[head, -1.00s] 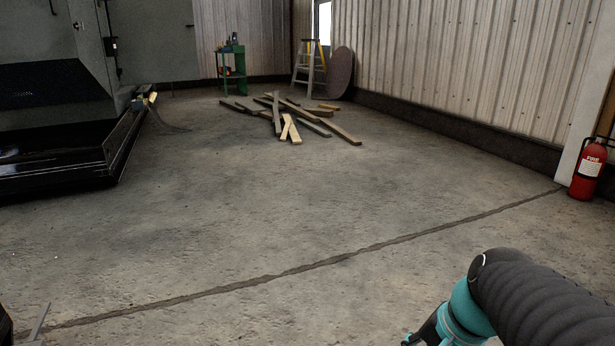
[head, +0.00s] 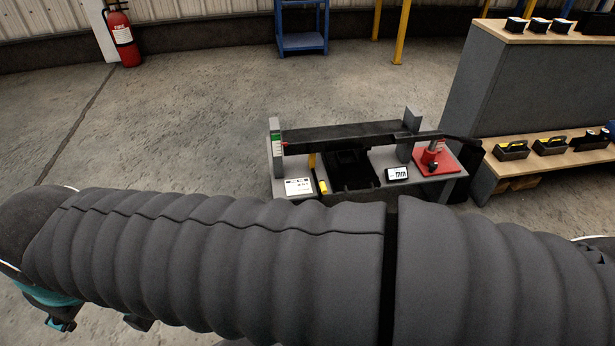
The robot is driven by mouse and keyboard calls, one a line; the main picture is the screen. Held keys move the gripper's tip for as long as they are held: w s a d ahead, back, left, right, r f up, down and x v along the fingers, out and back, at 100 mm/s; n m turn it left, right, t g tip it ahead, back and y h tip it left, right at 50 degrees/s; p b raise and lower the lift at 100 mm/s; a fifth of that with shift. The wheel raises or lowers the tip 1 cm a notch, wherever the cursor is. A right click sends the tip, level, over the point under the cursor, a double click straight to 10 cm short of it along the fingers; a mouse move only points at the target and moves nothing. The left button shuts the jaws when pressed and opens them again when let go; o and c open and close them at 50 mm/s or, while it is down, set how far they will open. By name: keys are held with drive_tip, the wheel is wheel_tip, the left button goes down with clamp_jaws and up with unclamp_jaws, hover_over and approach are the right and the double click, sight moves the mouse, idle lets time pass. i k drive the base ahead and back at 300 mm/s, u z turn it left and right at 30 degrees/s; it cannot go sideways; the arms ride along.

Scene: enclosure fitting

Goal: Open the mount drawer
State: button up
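No mount drawer can be made out for certain in the head view. My sleeved arm crosses the bottom of the view and hides what lies behind it. My gripper (head: 62,324) shows only in part at the lower left, below a teal wrist piece. It is over the bare floor, far from the workbench, and I cannot tell whether it is open or shut.
A low grey workbench (head: 293,203) with a black crossbar and a red-based tool stands beyond my arm. A two-level wooden shelf unit (head: 480,85) holds black bins at right. A fire extinguisher (head: 122,36) stands back left. Floor at left is clear.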

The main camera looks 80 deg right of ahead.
sight(350, 169)
drive_tip(key=z, duration=3.1)
